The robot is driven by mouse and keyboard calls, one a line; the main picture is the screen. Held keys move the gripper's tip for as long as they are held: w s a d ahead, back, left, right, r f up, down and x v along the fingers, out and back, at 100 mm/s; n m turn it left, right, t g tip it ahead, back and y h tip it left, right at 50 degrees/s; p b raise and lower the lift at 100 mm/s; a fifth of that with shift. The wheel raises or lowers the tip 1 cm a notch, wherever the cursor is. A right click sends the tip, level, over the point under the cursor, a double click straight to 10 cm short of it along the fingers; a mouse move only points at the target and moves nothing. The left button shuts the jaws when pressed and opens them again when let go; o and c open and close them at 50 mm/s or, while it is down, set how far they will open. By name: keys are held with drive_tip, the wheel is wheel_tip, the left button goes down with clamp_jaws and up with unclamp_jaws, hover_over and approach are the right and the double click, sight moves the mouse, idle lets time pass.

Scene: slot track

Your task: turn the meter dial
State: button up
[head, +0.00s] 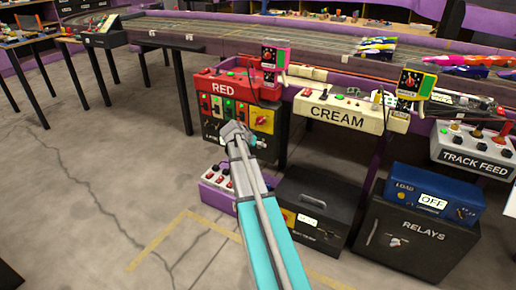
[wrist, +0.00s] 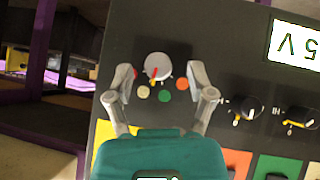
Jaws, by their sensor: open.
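The meter dial (wrist: 157,66) is a round grey-white knob with a red pointer line, on a dark panel (wrist: 215,45) in the wrist view. Small red, yellow, green and orange dots surround its lower side. My gripper (wrist: 158,80) is open, with one finger on each side of the dial and visible gaps between. I cannot tell how deep the fingertips reach. In the head view my gripper (head: 233,129) is at the front of the black cabinet under the RED box (head: 221,87), and hides the dial there.
In the head view a purple switch box (head: 217,188) and a dark box (head: 310,210) stand below. Open floor (head: 110,180) lies to the left.

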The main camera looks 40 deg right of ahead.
drive_tip(key=shift+d+f, duration=0.1)
drive_tip(key=c, duration=1)
drive_tip(key=shift+w, duration=0.1)
clamp_jaws()
drive_tip(key=shift+s+d+f+m+t+y+b, duration=0.15)
drive_tip(key=shift+m+t+y+b, duration=0.45)
drive_tip(key=shift+t, duration=0.85)
drive_tip(key=shift+s+a+m+t+y+b, duration=0.1)
drive_tip(key=shift+s+m+t+y+b, duration=0.15)
drive_tip(key=shift+m+t+b, duration=0.75)
drive_tip(key=shift+s+d+f+m+t+y+b, duration=0.15)
drive_tip(key=shift+m+t+y+b, duration=0.55)
drive_tip(key=shift+t, duration=1.15)
drive_tip(key=shift+r+h+p, duration=0.2)
drive_tip(key=shift+h+p, duration=0.05)
drive_tip(key=shift+p, duration=0.05)
